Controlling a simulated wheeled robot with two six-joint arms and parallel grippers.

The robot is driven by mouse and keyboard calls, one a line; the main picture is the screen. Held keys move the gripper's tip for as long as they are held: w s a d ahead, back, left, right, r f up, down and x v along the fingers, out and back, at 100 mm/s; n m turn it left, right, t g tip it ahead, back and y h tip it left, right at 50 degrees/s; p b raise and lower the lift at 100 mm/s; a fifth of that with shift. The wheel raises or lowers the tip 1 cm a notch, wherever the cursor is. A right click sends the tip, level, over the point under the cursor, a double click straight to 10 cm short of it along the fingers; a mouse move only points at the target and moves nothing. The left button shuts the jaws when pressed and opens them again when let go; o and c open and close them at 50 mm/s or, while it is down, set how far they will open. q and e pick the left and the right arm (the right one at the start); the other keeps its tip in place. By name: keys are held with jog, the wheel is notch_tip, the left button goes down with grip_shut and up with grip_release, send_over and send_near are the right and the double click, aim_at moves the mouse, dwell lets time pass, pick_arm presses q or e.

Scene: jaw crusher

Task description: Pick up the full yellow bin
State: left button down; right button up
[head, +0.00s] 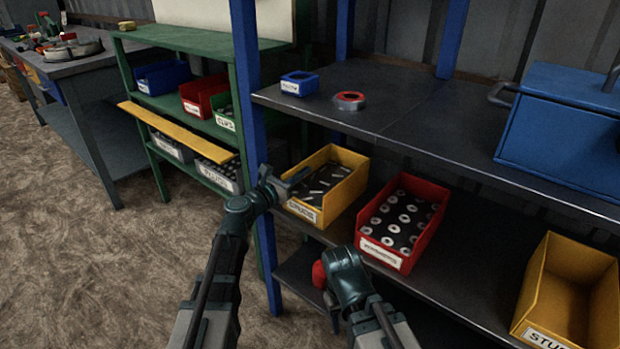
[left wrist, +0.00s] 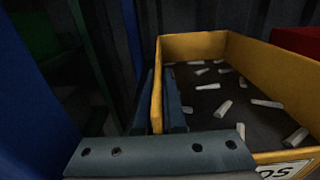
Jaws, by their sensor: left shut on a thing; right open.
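The full yellow bin (head: 335,205) stands on the middle shelf, with many small pale pins inside. Its front label is hard to read. My left gripper (head: 290,182) is at the bin's left side. In the left wrist view, my left gripper (left wrist: 160,90) is shut on the left wall of the yellow bin (left wrist: 195,46), one finger inside and one outside. The bin looks level and appears to rest on the shelf. My right gripper (head: 330,284) is low in front of the shelf, below the red bin, apart from the yellow bin and partly hidden by its wrist.
A red bin (head: 441,192) of washers stands close to the right of the yellow bin. An empty-looking yellow bin (head: 541,283) is further right. A blue post (head: 247,90) rises just left of my gripper. The upper shelf (head: 375,122) overhangs behind and above.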

pick_arm(q)
jog(key=shift+r+p, duration=4.9)
jog(key=shift+r, duration=0.1)
